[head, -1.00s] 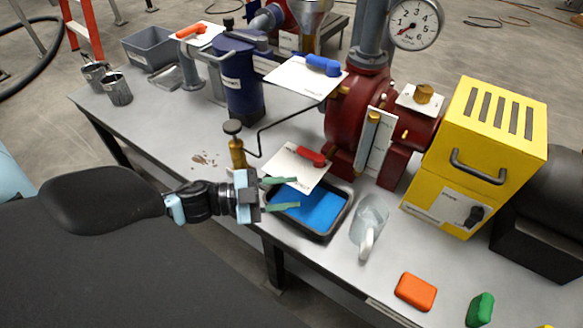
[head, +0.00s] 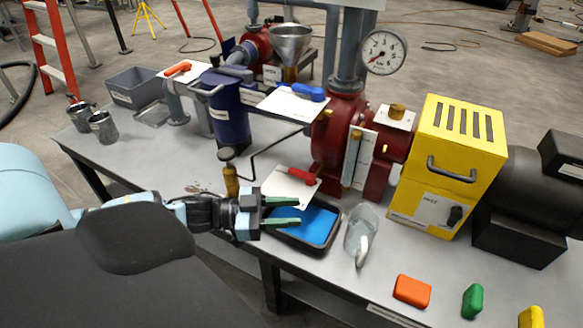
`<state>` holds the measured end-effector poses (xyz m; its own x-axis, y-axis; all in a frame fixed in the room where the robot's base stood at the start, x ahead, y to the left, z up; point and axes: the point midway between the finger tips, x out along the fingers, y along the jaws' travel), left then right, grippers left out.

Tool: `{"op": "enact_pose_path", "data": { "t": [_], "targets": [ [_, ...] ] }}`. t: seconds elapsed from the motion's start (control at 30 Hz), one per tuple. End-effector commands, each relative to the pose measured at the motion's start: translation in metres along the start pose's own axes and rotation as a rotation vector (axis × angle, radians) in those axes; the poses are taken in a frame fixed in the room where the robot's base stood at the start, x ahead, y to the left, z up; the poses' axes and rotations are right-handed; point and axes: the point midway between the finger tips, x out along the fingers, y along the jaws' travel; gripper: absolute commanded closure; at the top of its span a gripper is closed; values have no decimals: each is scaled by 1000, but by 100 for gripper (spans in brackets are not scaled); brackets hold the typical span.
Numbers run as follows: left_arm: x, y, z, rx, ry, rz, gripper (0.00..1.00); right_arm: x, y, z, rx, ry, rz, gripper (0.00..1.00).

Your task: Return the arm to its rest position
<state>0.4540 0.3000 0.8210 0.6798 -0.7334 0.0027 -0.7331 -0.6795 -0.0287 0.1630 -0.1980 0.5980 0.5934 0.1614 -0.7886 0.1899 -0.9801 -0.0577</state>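My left gripper (head: 283,212) reaches in from the left over the front part of the table (head: 135,165). Its two green-tipped fingers are spread apart with nothing between them. They are above the left part of a black tray with blue liquid or lining (head: 318,224); whether they touch it I cannot tell. My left arm runs back to the left edge of the view. My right gripper is not in view.
A brass-handled valve (head: 230,180) and a red-handled white plate (head: 290,186) stand close behind the gripper. A clear jug (head: 360,232) is right of the tray. A yellow box (head: 445,170) and red pump (head: 335,135) stand behind. Coloured blocks (head: 412,291) lie at front right.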

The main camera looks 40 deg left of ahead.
Motion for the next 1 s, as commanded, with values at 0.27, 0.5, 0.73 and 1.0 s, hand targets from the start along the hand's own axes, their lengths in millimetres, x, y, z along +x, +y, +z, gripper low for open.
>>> {"op": "enact_pose_path", "data": {
  "t": [0.27,0.5,0.73,1.0],
  "targets": [
    [-2,-2,-2,-29,0,-2,62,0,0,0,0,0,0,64],
    [-2,-2,-2,-28,0,-2,62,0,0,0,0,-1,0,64],
    [-2,-2,-1,-28,0,-2,62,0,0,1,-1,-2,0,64],
    [-6,35,28,-76,-52,-148,62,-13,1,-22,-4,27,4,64]
  ]
}}
